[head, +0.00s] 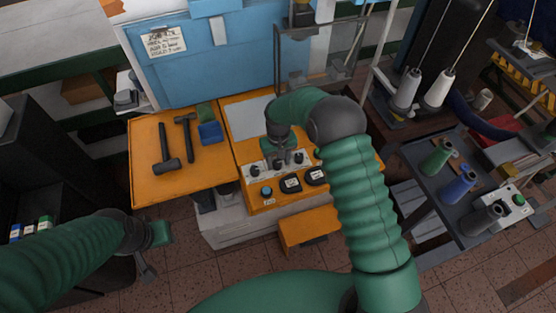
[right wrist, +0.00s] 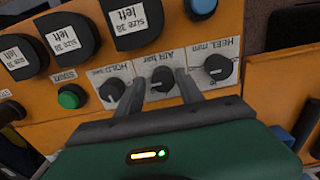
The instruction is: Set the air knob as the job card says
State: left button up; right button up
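The air knob (right wrist: 162,79) is a black dial on a white plate marked "AIR bar" in the right wrist view. My right gripper (right wrist: 161,76) has its two grey fingers on either side of it, apart, with slim gaps showing. In the head view my right gripper (head: 284,160) is over the orange control panel (head: 254,201) and partly hides the knobs. The job card (head: 164,42) is a pale note on the blue cabinet; its handwriting is too small to read surely. My left gripper (head: 148,263) hangs low at the left, away from the panel; its fingers are unclear.
The hold knob (right wrist: 111,89) and heel knob (right wrist: 218,67) flank the air knob closely. A green start button (right wrist: 71,97) and black "size 38 left" pieces (right wrist: 130,20) are nearby. Two hammers (head: 165,150) lie on the orange table (head: 150,190). Spools (head: 438,88) stand at the right.

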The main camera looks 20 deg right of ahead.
jog(key=shift+c, duration=2.3)
jog(key=shift+a+r, duration=0.15)
jog(key=shift+a, duration=0.2)
grip_shut()
pick_arm(q)
jog(key=shift+a, duration=0.3)
jog(key=shift+d, duration=0.2)
pick_arm(e)
jog(key=shift+d, duration=0.15)
jog(key=shift+n, duration=0.3)
jog(key=n, duration=0.2)
jog(key=shift+n, duration=0.3)
pick_arm(q)
jog(key=shift+a, duration=0.15)
pick_arm(e)
jog(key=shift+w+r+n, duration=0.1)
jog(key=shift+n, duration=2.7)
